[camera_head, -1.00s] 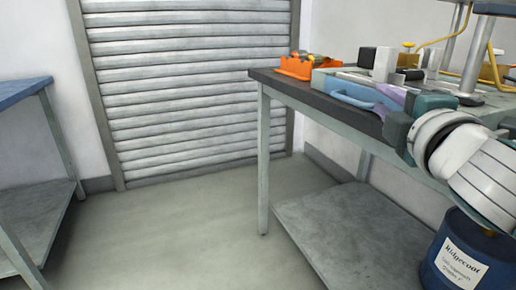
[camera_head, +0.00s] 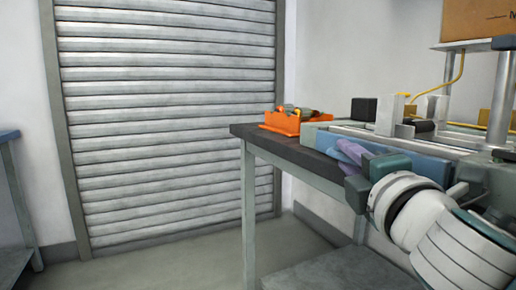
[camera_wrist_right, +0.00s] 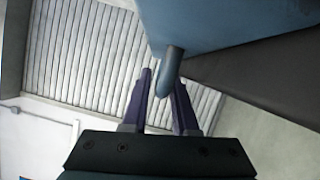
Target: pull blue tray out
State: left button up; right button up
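The blue tray (camera_head: 428,166) lies on the dark worktop, its front along the table edge, partly hidden by my right arm. In the right wrist view the tray (camera_wrist_right: 235,25) fills the upper right, and its rounded handle (camera_wrist_right: 172,75) sticks down toward my fingers. My right gripper (camera_head: 350,150) has purple fingers and is at the tray's front. In the wrist view the right gripper (camera_wrist_right: 163,82) has its fingers apart on either side of the handle, with a visible gap on the left. My left gripper is not in view.
An orange bin (camera_head: 283,122) with small parts stands at the worktop's far-left corner. Metal fixtures and posts (camera_head: 499,100) stand behind the tray. A lower shelf (camera_head: 320,272) lies under the table. The floor left of the table, before the shutter (camera_head: 165,120), is clear.

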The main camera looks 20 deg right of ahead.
jog(key=shift+w, duration=0.1)
jog(key=shift+s+f, duration=0.1)
jog(key=shift+s, duration=0.1)
grip_shut()
dwell(1.3)
